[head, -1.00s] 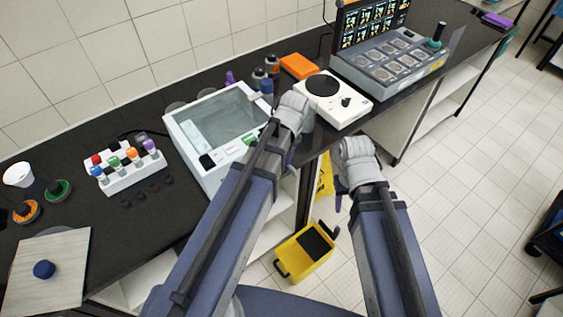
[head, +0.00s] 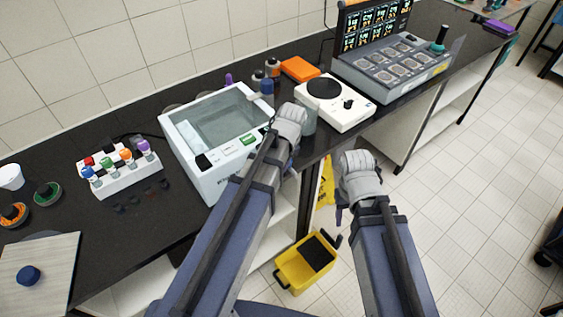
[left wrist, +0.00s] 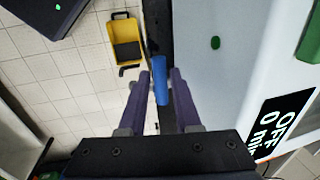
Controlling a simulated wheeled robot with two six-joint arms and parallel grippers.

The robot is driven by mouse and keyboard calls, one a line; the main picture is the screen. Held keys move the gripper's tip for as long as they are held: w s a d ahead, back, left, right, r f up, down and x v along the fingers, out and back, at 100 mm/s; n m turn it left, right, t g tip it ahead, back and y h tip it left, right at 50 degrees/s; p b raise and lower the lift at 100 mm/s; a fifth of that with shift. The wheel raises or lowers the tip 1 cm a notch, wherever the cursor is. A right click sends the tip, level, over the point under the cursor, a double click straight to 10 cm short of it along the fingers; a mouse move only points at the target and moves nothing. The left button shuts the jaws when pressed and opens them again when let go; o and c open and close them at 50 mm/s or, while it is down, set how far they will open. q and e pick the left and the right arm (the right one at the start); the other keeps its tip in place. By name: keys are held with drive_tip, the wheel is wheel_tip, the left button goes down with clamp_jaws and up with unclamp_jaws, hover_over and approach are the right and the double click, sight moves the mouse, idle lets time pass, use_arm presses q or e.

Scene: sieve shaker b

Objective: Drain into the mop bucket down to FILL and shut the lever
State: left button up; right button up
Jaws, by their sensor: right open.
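The white water bath (head: 205,172) stands on the black bench with water in its basin. The yellow mop bucket (head: 283,274) is on the floor below the bench front; it also shows in the left wrist view (left wrist: 97,38). A blue lever-like bar (left wrist: 160,82) sticks out beside the bath's front, over the floor. My left gripper (left wrist: 157,78) is open, its two purple fingers on either side of the blue bar, with a gap visible at the left finger. Its fingers are hidden in the head view. My right gripper (head: 340,207) is open and empty, right of the bench front. The FILL mark is not readable.
The bath's display (left wrist: 283,122) reads OFF, 0 min. A white hotplate (head: 350,112) and a grey block instrument (head: 385,75) stand to the right. A vial rack (head: 125,180) stands left.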

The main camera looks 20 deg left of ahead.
use_arm(q)
clamp_jaws()
drive_tip(key=shift+d+n, duration=0.1)
drive_tip(key=shift+n, duration=0.2)
drive_tip(key=shift+s+d+n+g, duration=0.1)
drive_tip(key=shift+d+n+g, duration=0.2)
drive_tip(key=shift+n, duration=1)
drive_tip(key=shift+s+d+n+g, duration=0.15)
drive_tip(key=shift+d+n, duration=0.25)
drive_tip(key=shift+n, duration=0.9)
drive_tip(key=shift+o, duration=2)
unclamp_jaws()
drive_tip(key=shift+r, duration=0.15)
